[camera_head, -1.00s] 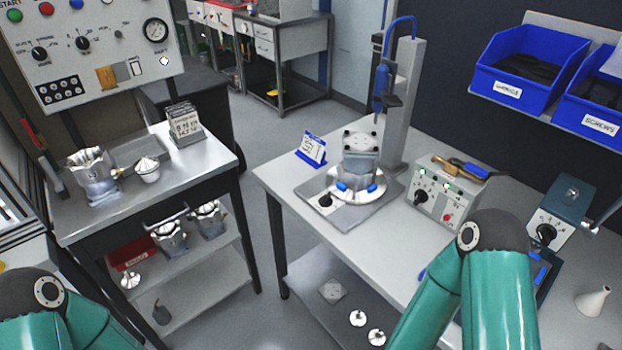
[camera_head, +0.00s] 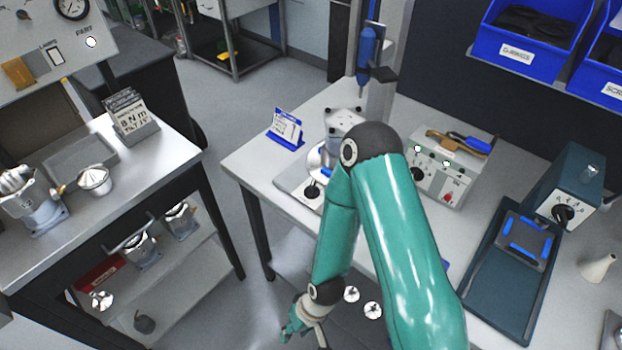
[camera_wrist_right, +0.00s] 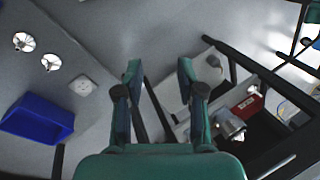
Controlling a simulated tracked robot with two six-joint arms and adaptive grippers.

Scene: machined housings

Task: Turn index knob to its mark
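Several black knobs show in the head view, and I cannot tell which is the index knob. One knob (camera_head: 312,191) is on the fixture base plate, beside the housing (camera_head: 344,122), which my right arm partly covers. Another knob (camera_head: 418,174) is on the grey control box (camera_head: 452,172). A third knob (camera_head: 563,213) is on the dark green device (camera_head: 580,180). My right gripper (camera_head: 291,332) hangs low, beyond the front of the bench and away from these knobs. In the right wrist view the gripper (camera_wrist_right: 158,76) is open and empty. My left gripper is out of view.
Blue bins (camera_head: 520,45) hang on the wall. A blue-framed card (camera_head: 286,128) stands on the bench (camera_head: 258,165). A blue bin (camera_wrist_right: 37,118) and flanged parts (camera_wrist_right: 24,42) lie below my right gripper.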

